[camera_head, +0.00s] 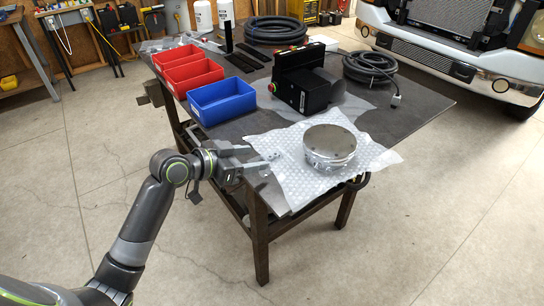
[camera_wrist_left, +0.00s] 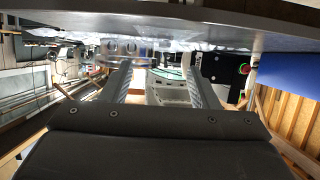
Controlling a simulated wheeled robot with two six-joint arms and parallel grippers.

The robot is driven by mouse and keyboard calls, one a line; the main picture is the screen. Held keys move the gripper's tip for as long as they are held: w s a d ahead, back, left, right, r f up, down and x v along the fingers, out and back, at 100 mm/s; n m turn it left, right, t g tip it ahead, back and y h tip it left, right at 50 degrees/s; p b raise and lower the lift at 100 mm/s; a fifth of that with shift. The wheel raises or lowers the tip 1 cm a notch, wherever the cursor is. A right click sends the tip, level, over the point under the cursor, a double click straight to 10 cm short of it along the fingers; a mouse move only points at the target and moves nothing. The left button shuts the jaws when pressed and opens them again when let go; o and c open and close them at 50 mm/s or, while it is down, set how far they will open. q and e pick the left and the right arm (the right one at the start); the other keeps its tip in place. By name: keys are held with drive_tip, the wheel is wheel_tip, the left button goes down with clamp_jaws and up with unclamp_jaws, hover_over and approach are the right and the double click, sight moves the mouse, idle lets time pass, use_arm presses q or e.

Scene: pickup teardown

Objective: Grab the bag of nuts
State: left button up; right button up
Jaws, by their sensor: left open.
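I cannot clearly pick out a bag of nuts. A crumpled clear plastic piece (camera_head: 168,44) lies at the table's far left corner, and its contents are too small to tell. My left gripper (camera_head: 263,155) is open and empty at the table's near left edge, beside the bubble wrap (camera_head: 290,190). Its two fingers also show apart in the left wrist view (camera_wrist_left: 158,72), pointing towards a round metal part (camera_wrist_left: 122,50). That round metal part (camera_head: 330,145) sits on the bubble wrap. My right gripper is not in view.
Two red bins (camera_head: 193,75) and a blue bin (camera_head: 222,102) line the left edge of the dark table (camera_head: 410,118). A black device (camera_head: 303,85) stands mid-table, with coiled black hoses (camera_head: 370,67) behind. A truck (camera_head: 455,40) stands at the right.

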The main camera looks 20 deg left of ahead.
sight(270, 155)
use_arm(q)
drive_tip(key=shift+a+p+x, duration=0.15)
drive_tip(key=shift+p+x, duration=0.2)
drive_tip(key=shift+x, duration=1.55)
drive_tip(key=shift+a+p+x, duration=0.15)
drive_tip(key=shift+p+x, duration=0.2)
drive_tip(key=shift+x, duration=1.55)
drive_tip(key=shift+w+f, duration=0.1)
drive_tip(key=c, duration=1.1)
